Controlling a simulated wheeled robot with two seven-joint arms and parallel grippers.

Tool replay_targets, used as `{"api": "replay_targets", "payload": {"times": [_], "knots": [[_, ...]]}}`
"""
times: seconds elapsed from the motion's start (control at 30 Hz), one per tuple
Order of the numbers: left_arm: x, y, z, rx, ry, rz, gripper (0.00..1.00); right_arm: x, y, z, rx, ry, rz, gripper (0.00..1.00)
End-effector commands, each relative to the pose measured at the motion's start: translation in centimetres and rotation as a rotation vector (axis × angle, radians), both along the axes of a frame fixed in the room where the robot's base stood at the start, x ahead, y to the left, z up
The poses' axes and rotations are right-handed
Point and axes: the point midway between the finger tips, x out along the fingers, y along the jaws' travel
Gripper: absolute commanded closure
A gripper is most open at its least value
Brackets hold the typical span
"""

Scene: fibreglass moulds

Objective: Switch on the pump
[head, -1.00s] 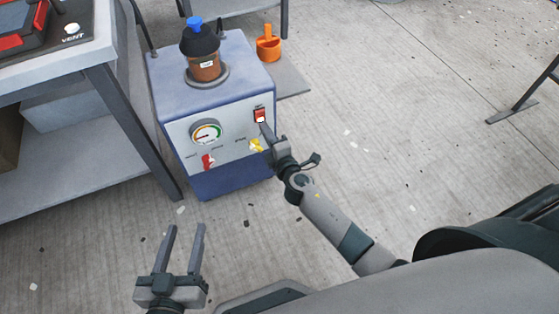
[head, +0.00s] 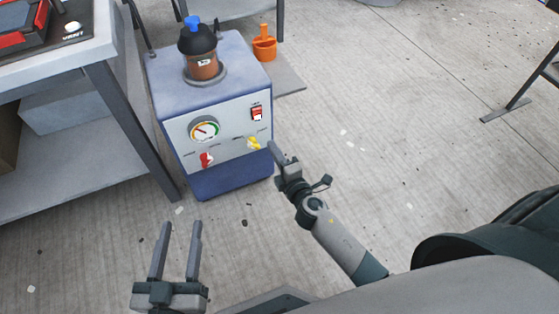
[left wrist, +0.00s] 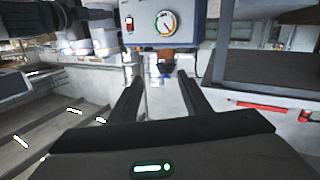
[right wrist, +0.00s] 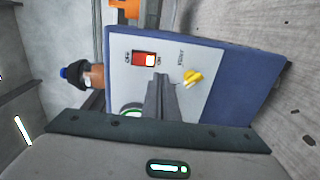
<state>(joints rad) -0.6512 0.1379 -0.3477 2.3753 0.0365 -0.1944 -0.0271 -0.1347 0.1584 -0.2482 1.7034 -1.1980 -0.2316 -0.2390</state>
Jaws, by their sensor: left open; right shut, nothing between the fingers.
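The pump (head: 208,97) is a blue box with a pale front panel. Its rocker switch (head: 257,114) is at the upper right of the panel, with red above and white below. In the right wrist view the switch (right wrist: 144,58) shows sideways, its white part toward the right-hand label. My right gripper (head: 272,146) is shut and empty, below and right of the switch; its fingers (right wrist: 161,80) look apart from it. My left gripper (head: 181,224) is open and empty, low in front of the pump. The left wrist view shows the switch (left wrist: 129,24) too.
The panel also has a gauge (head: 204,129), a red handle (head: 206,160) and a yellow handle (head: 253,143). A brown jar (head: 203,67) with a blue-topped black lid stands on the pump.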

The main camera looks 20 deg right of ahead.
Motion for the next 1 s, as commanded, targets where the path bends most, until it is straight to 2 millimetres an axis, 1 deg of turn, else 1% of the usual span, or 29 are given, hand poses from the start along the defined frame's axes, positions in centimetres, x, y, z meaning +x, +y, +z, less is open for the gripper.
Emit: {"api": "replay_targets", "payload": {"times": [0.03,0.1,0.2,0.3,0.47,1.0], "knots": [[-0.1,-0.2,0.1,-0.007,-0.018,-0.002,0.56,-1.0,0.0,-0.3,0.002,0.002,0.000,1.00],[-0.1,-0.2,0.6,-0.015,-0.043,-0.002,0.56,-1.9,0.0,-0.4,0.002,0.002,-0.001,1.00],[-0.2,-0.4,1.4,-0.027,-0.079,-0.001,0.56,-3.0,-0.1,-0.5,0.002,0.001,0.000,1.00],[-0.2,-0.4,1.9,-0.034,-0.100,0.000,0.56,-3.5,-0.1,-0.5,0.001,0.000,0.000,1.00],[-0.2,-0.4,2.2,-0.038,-0.114,0.000,0.56,-3.9,-0.1,-0.5,0.000,0.000,0.000,1.00],[-0.2,-0.4,2.2,-0.037,-0.113,0.001,0.56,-3.9,-0.1,-0.5,0.004,0.000,0.001,1.00]]}}
